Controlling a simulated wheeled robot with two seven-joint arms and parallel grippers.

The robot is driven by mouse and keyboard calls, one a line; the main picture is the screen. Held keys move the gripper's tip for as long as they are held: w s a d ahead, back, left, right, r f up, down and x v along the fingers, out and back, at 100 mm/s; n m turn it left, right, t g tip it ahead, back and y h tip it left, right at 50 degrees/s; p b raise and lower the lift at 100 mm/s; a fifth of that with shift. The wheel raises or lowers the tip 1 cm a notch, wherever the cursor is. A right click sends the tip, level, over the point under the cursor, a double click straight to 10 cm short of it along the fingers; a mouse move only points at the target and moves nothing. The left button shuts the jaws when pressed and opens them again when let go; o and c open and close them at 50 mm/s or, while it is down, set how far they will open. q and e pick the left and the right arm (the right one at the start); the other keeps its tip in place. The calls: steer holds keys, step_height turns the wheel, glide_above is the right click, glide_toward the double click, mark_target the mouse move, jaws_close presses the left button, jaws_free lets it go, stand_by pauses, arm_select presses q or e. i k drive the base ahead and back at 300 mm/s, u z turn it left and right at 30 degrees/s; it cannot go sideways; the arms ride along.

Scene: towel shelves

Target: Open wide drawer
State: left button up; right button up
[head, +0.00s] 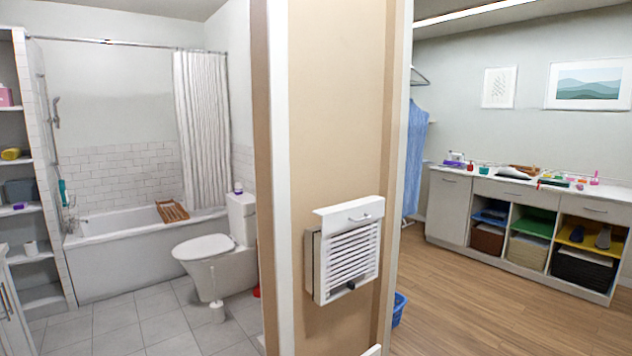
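A long light-grey cabinet (449,204) stands against the back wall of the right-hand room. A wide drawer front (512,190) sits under its worktop, spanning two open compartments. A narrower drawer front (596,209) is to its right, above another open compartment. Both drawers look shut, with small handles. Neither of my grippers is in view.
A beige wall (330,110) with a white slatted wall unit (347,250) stands close in front, between bathroom and right-hand room. A blue basket (399,309) is on the floor by the wall's foot. The wooden floor (490,310) before the cabinet is clear.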

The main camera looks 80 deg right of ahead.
mark_target(546, 199)
steer(key=z, duration=4)
steer(key=i, duration=3.75)
steer(key=z, duration=0.4)
steer(key=i, duration=2.3)
steer(key=z, duration=0.15)
